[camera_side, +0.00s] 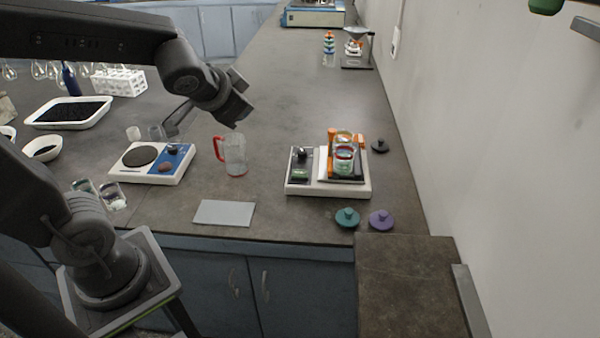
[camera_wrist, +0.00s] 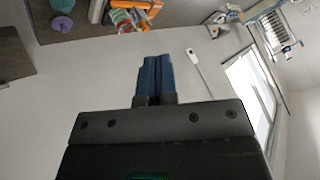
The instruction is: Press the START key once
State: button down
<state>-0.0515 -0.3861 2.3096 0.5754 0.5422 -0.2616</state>
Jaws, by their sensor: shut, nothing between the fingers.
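The sieve shaker (camera_side: 328,189) stands on the right part of the bench in the side view. It has a white base, a dark control panel (camera_side: 301,167) on its left and a sieve stack (camera_side: 344,158) with orange clamp parts on its right. The panel shows a dark knob and a small green patch. I cannot read which key is START. My gripper (camera_wrist: 157,62) is shut and empty, its blue fingers together in the wrist view. In the side view my arm's end is up and left of the shaker, clear of it. Part of the shaker shows at the wrist view's top edge.
A red-handled jug (camera_side: 235,156) stands between the hotplate-like device (camera_side: 152,163) and the shaker. A grey plate (camera_side: 224,213) lies in front. The wall rises at right.

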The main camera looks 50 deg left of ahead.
jog(key=w+a+f+m+t, duration=0.1)
jog(key=w+a+m+t, duration=0.1)
jog(key=w, duration=0.4)
jog(key=m+g+h, duration=0.1)
jog(key=m+h, duration=0.4)
jog(key=m, duration=0.3)
send_over(300, 174)
notch_tip(300, 174, down, 13)
jog(key=shift+f, duration=0.1)
jog(key=shift+f, duration=4.4)
jog(key=shift+f, duration=0.1)
jog(key=shift+f, duration=0.35)
